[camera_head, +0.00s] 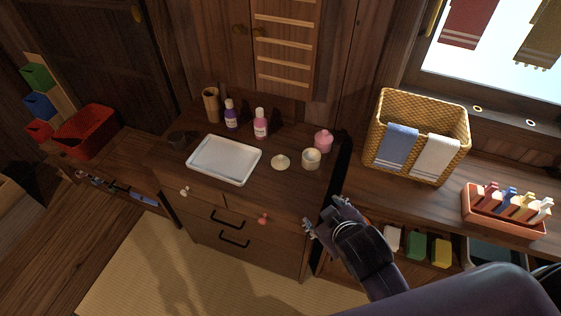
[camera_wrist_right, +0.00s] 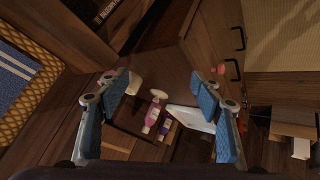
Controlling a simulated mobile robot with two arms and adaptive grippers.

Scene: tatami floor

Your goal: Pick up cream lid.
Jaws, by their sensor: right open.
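The cream lid (camera_head: 281,162) is a small, pale round disc lying flat on the dark wooden cabinet top in the head view. A cream jar (camera_head: 311,159) stands just right of it, apart from it. My right gripper (camera_head: 323,216) is open and empty near the front right corner of the cabinet, nearer to me than the lid and to its right. In the right wrist view the open fingers (camera_wrist_right: 158,88) frame the cabinet top. Small pale things show between them there, but I cannot tell which is the lid. My left gripper is not in view.
A white tray (camera_head: 224,160) lies left of the lid. A pink jar (camera_head: 323,142), pink bottle (camera_head: 260,124) and purple bottle (camera_head: 231,115) stand behind. A wicker basket (camera_head: 418,136) with towels is on the right counter. The cabinet top before the lid is clear.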

